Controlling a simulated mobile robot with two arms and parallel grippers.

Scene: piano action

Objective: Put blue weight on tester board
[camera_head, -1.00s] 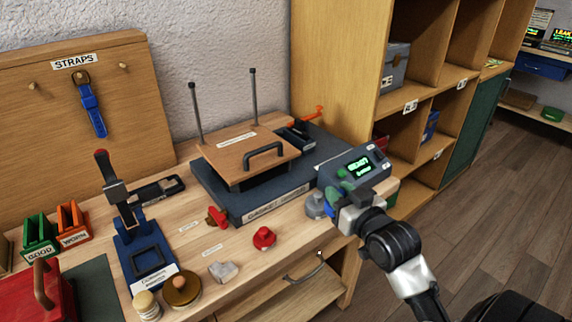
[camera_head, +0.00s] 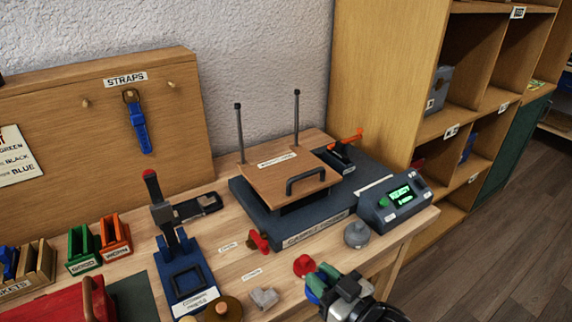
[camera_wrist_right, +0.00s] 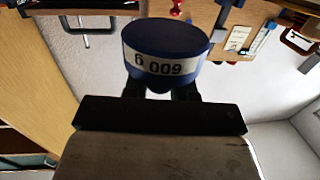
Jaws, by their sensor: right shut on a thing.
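My right gripper (camera_head: 322,283) is at the front edge of the bench, just right of a red weight. It is shut on the blue weight (camera_head: 314,290), which is mostly hidden behind the fingers in the head view. In the right wrist view the blue weight (camera_wrist_right: 165,47) is a round blue block with a white printed band, held at the fingertips. The tester board (camera_head: 262,183) is a wooden plate with a dark handle, on the dark blue tester base (camera_head: 322,232) further back. The board's top carries no weight. My left gripper is not in view.
The red weight (camera_head: 304,265) and a grey weight (camera_head: 356,234) stand near the front edge. A console with a green screen (camera_head: 394,203) is at the base's right. Two upright rods (camera_head: 297,120) rise behind the board. A blue press (camera_head: 185,275) stands left.

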